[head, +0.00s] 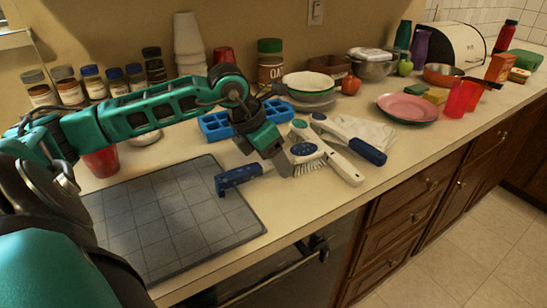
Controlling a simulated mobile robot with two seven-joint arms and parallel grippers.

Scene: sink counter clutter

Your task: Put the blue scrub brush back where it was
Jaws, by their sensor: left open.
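A blue handle (238,178), which looks like that of the blue scrub brush, lies at the mat's right edge and points left. A blue-and-grey brush head (304,150) with pale bristles (312,168) shows to its right. My left gripper (283,165) is open, pointing down between handle and head. It hides the middle, so I cannot tell whether they are one piece or whether the fingers touch it. A white-handled brush (344,166) and a blue-handled utensil (366,151) lie just right. My right gripper is not in view.
A grey gridded mat (170,225) lies near the counter's front edge. A blue tray (215,127) sits behind the gripper. A white cloth (365,130), stacked bowls (308,84) and a pink plate (407,107) stand right. Spice jars line the wall.

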